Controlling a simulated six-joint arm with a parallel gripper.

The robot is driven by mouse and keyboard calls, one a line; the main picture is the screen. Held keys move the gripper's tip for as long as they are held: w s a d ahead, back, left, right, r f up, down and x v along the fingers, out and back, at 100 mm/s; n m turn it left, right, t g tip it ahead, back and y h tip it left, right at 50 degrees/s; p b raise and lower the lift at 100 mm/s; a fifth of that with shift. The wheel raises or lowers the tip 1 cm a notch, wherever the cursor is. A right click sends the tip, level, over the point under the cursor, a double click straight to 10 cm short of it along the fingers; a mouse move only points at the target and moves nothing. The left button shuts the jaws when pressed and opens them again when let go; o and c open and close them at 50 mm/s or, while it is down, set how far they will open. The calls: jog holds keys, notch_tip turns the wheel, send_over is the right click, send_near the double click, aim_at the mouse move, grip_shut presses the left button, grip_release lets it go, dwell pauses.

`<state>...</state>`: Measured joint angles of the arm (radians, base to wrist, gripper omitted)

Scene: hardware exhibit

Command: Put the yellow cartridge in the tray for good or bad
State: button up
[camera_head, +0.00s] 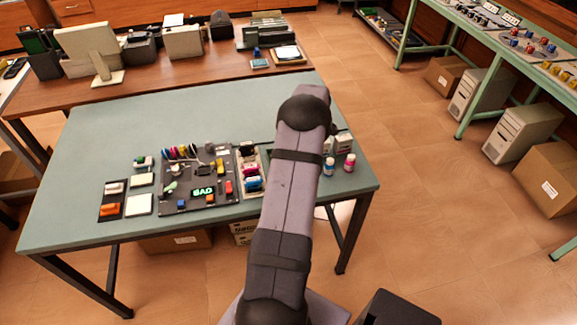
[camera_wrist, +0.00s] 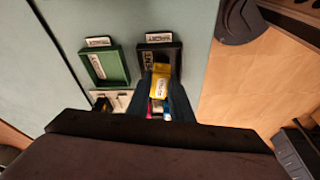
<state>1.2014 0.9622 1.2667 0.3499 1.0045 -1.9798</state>
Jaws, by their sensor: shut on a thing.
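In the wrist view my gripper (camera_wrist: 160,86) is shut on the yellow cartridge (camera_wrist: 160,80), which carries a pale label. The cartridge is over the near part of a black tray (camera_wrist: 177,58) with a white label at its far edge; I cannot tell whether it touches the tray. A green tray (camera_wrist: 126,66), also labelled, lies to the left and looks empty. In the head view a display (camera_head: 203,192) on the dark board reads BAD in green. There my arm hides my gripper, the held cartridge and most of the trays.
A pale rack (camera_head: 262,194) with coloured cartridges stands beside the dark board (camera_head: 170,205). Two small bottles (camera_head: 350,162) stand right of my arm near the edge of the green table (camera_head: 90,165). The table's far left is clear.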

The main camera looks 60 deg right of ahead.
jog(key=shift+f+b, duration=0.6)
jog(key=shift+f, duration=0.1)
dwell(0.8)
jog(key=o, duration=1.4)
jog(key=shift+c, duration=0.2)
jog(key=shift+r, duration=0.2)
jog(key=shift+r+p, duration=1.95)
jog(key=shift+r, duration=1.7)
